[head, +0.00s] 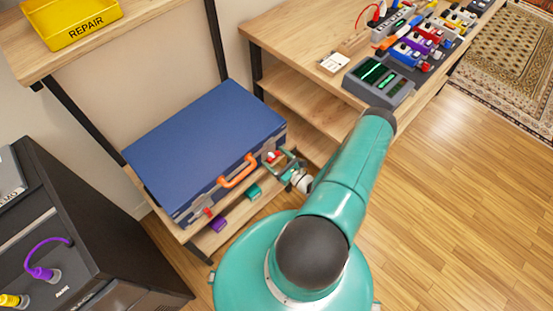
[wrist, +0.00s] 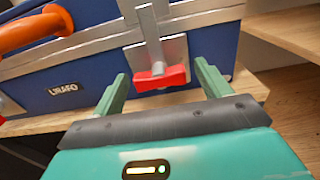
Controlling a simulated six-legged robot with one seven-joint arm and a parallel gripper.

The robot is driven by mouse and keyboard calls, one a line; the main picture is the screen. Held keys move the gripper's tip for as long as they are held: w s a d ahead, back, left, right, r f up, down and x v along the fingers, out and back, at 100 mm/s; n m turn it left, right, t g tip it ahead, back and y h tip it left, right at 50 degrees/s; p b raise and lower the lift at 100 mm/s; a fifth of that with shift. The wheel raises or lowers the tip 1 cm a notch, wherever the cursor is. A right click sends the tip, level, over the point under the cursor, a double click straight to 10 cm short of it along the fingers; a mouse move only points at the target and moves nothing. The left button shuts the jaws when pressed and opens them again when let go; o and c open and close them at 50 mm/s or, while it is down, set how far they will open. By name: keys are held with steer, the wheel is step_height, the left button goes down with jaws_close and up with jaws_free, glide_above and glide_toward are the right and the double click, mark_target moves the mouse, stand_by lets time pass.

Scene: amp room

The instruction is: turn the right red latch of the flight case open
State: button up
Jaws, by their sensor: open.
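The blue flight case (head: 205,140) lies shut on a wooden shelf, with an orange handle (head: 238,171) on its front. The right red latch (head: 271,157) is on the front, right of the handle. In the wrist view the red latch (wrist: 160,78) is a red tab on a grey pin over a metal plate. My gripper (head: 284,163) is at the case's front right. In the wrist view my gripper (wrist: 160,85) is open, one finger on each side of the latch, with gaps on both sides. The left red latch (head: 208,212) is near the case's left front corner.
A lower shelf holds a teal item (head: 254,191) and a purple item (head: 218,224). A wooden bench (head: 300,40) with devices stands at the right. A black cabinet (head: 95,230) stands at the left. Wooden floor (head: 450,200) is clear at right.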

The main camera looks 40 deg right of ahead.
steer(key=c, duration=1)
steer(key=shift+m, duration=0.3)
steer(key=m, duration=0.8)
steer(key=shift+d+m, duration=0.1)
steer(key=shift+m, duration=0.3)
steer(key=m, duration=0.4)
steer(key=shift+s+f+m, duration=0.1)
steer(key=shift+m, duration=2.2)
